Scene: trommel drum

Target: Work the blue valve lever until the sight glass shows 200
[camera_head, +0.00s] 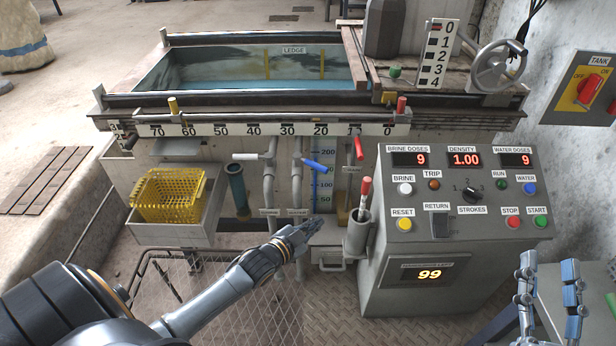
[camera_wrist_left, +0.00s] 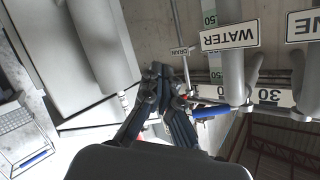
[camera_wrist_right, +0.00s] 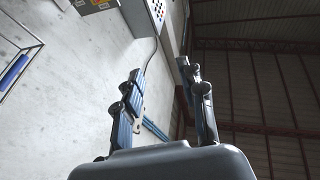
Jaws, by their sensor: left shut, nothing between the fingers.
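The blue valve lever (camera_head: 317,166) sits on a grey pipe on the tank front, tilted down to the right. It also shows in the left wrist view (camera_wrist_left: 212,111). The sight glass strip (camera_head: 326,176) stands just behind it, marked 200, 100 and 50; the lever covers part of it and I cannot read the liquid level. My left gripper (camera_head: 302,233) is shut and empty, below the lever and apart from it, near the strip's foot. It also shows in the left wrist view (camera_wrist_left: 168,85). My right gripper (camera_head: 549,268) is open and empty, right of the console.
A white lever (camera_head: 245,156) and a red lever (camera_head: 358,148) flank the blue one. A red-topped handle (camera_head: 366,188) stands right of my left gripper. The console (camera_head: 462,190) is at the right; a yellow basket (camera_head: 168,194) is at the left.

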